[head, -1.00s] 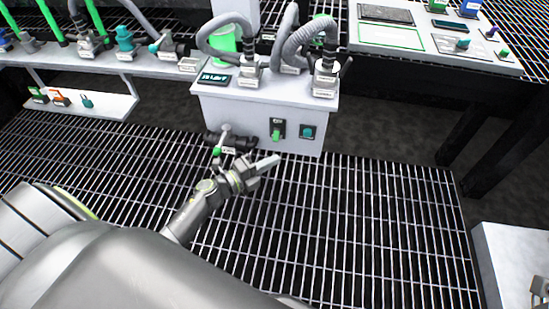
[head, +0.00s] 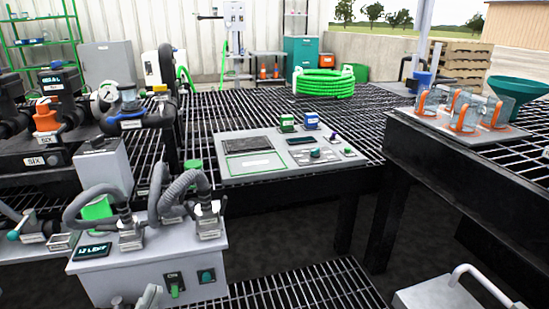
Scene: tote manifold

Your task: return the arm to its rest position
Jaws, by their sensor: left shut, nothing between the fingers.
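My left gripper (head: 150,297) shows only as a grey fingertip at the bottom edge of the head view. It is shut and empty, in front of the lower left of the grey tote box (head: 130,286). Whether it touches the box cannot be told. The rest of my left arm is out of frame. My right gripper is not in view. The box carries corrugated grey hoses (head: 185,187), a green switch (head: 174,285) and a teal button (head: 206,276) on its front.
A grey panel (head: 250,163) with small controls lies on the black grated bench behind the box. A second bench at right holds a board of clear jars with orange handles (head: 465,112) and a teal funnel (head: 517,92). A grey box with a white handle (head: 480,278) stands at lower right. Grating shows between.

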